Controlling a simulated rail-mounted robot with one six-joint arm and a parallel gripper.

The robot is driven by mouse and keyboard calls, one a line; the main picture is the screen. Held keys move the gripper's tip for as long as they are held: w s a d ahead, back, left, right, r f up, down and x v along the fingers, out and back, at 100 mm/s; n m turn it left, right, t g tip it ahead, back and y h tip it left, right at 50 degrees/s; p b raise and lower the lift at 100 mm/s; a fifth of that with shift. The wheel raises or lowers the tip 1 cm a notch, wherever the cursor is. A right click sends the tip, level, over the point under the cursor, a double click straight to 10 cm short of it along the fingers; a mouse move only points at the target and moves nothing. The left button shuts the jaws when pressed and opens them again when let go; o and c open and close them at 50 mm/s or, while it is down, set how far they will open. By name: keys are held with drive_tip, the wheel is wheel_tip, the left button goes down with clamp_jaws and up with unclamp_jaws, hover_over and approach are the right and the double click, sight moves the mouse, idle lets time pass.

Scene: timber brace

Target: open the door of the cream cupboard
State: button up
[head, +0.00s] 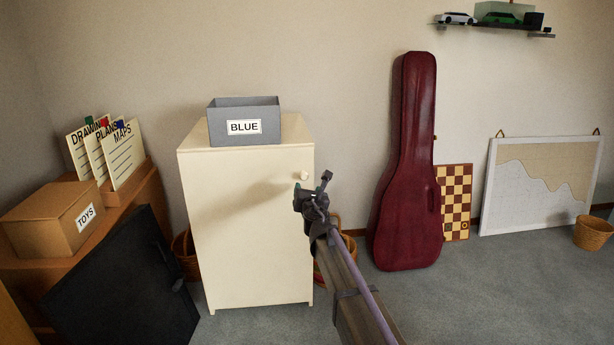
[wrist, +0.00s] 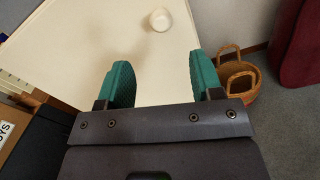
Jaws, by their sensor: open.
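The cream cupboard (head: 243,235) stands against the wall with its door front facing me. The door looks shut. A round cream knob (head: 305,176) sits near the door's upper right edge. My gripper (head: 312,185) is just right of and below the knob in the head view. In the wrist view the knob (wrist: 160,20) lies beyond the green fingertips of my gripper (wrist: 163,82), about midway between them and apart from them. The jaws are open and empty, with the cream door (wrist: 130,40) behind them.
A grey box marked BLUE (head: 244,123) stands on the cupboard. A dark case (head: 125,285) leans at the lower left, near a box marked TOYS (head: 55,220). Baskets (wrist: 240,80) stand on the floor right of the cupboard. A dark red instrument case (head: 407,170) leans farther right.

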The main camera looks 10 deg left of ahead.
sight(304, 178)
drive_tip(key=x, duration=1.1)
drive_tip(key=shift+c, duration=0.2)
clamp_jaws()
